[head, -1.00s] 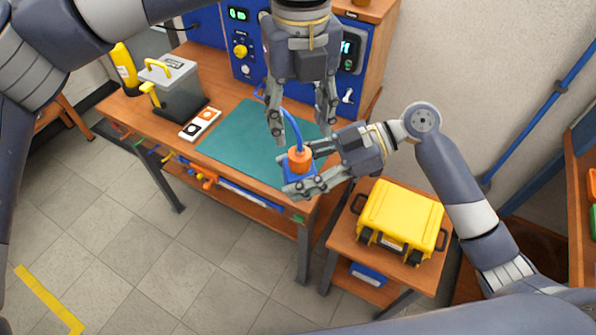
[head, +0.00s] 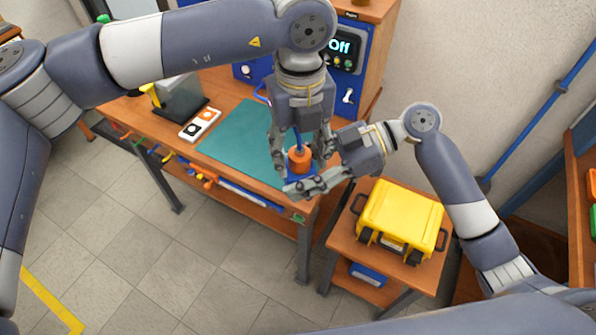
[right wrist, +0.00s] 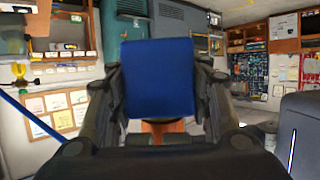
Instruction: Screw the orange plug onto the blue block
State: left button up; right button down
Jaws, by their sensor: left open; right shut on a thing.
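The orange plug (head: 299,161), with a blue cable rising from it, sits at the top of the blue block (head: 291,174). I cannot tell whether its thread is engaged. My right gripper (head: 306,177) is shut on the blue block and holds it above the bench's front right corner. In the right wrist view the blue block (right wrist: 158,78) fills the space between the fingers, with a bit of orange (right wrist: 163,127) beneath it. My left gripper (head: 301,150) points down from above, open, with its fingers on either side of the plug. Contact with the plug cannot be made out.
The wooden bench (head: 240,95) carries a green mat (head: 235,137), a switch plate (head: 200,124) and a grey box (head: 180,98). The blue test panel (head: 350,85) behind shows "Off". A yellow case (head: 400,215) stands on a side table at right.

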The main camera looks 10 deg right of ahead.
pick_arm(q)
jog(key=c, duration=1.1)
jog(key=shift+m, duration=1.7)
jog(key=o, duration=1.2)
jog(key=shift+c, duration=0.2)
jog(key=shift+r, duration=2.3)
jog(key=shift+c, duration=0.3)
